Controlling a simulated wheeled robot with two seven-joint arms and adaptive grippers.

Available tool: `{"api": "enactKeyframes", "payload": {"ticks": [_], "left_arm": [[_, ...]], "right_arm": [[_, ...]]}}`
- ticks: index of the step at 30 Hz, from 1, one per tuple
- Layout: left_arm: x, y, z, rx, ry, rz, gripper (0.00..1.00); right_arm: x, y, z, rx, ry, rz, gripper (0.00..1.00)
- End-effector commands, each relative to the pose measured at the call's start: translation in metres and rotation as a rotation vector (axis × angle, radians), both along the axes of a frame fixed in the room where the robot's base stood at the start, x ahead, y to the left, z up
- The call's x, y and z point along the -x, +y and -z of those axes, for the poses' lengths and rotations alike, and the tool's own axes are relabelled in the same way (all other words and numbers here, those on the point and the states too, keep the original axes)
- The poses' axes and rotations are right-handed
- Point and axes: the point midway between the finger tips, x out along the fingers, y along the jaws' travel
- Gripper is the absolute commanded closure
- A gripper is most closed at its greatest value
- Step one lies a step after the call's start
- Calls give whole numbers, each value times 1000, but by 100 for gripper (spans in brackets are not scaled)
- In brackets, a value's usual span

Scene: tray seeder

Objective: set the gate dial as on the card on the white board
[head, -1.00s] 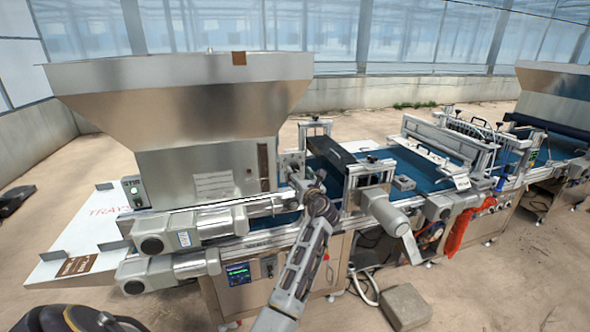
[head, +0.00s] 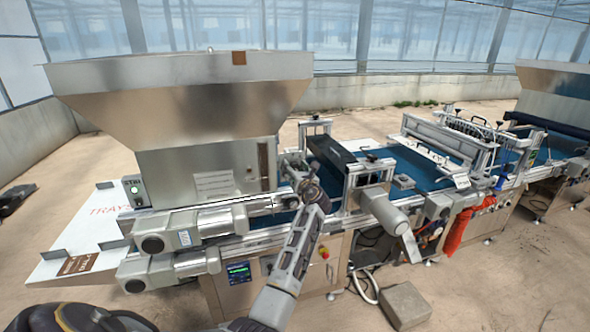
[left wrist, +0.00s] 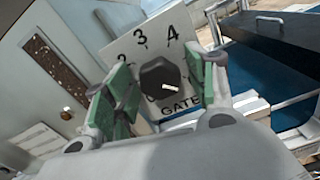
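The gate dial is a black knob (left wrist: 160,78) on a pale plate (left wrist: 126,46) marked GATE, with the numbers 2, 3 and 4 visible around it. Its short white mark sits right of and below the knob's middle; the lower numbers are partly hidden. My left gripper (left wrist: 163,88) is open, with its green-padded fingers on either side of the knob and gaps visible. In the head view my left gripper (head: 297,172) is at the hopper's right side, where the dial is too small to read. My right gripper is not in view.
A large metal hopper (head: 190,105) stands over the line, with a dark hinged cover (head: 330,152) and blue belt (head: 415,172) to its right. Metal cylinders (head: 190,225) jut out below the hopper. A grey block (head: 405,305) lies on the floor.

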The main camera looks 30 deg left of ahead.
Motion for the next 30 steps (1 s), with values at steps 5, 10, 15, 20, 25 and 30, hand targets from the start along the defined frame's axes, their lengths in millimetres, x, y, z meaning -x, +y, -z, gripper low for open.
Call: {"api": "enactKeyframes", "payload": {"ticks": [5,10,15,20,25,30], "left_arm": [[0,0,0,0,0,0,70],[0,0,0,0,0,0,88],[0,0,0,5,-4,0,88],[0,0,0,22,-24,0,88],[0,0,0,59,-67,0,88],[0,0,0,115,-136,0,88]], "right_arm": [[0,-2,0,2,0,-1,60],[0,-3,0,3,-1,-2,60],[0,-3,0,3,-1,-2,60],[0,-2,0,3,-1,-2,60],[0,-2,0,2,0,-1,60],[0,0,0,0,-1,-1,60]]}}
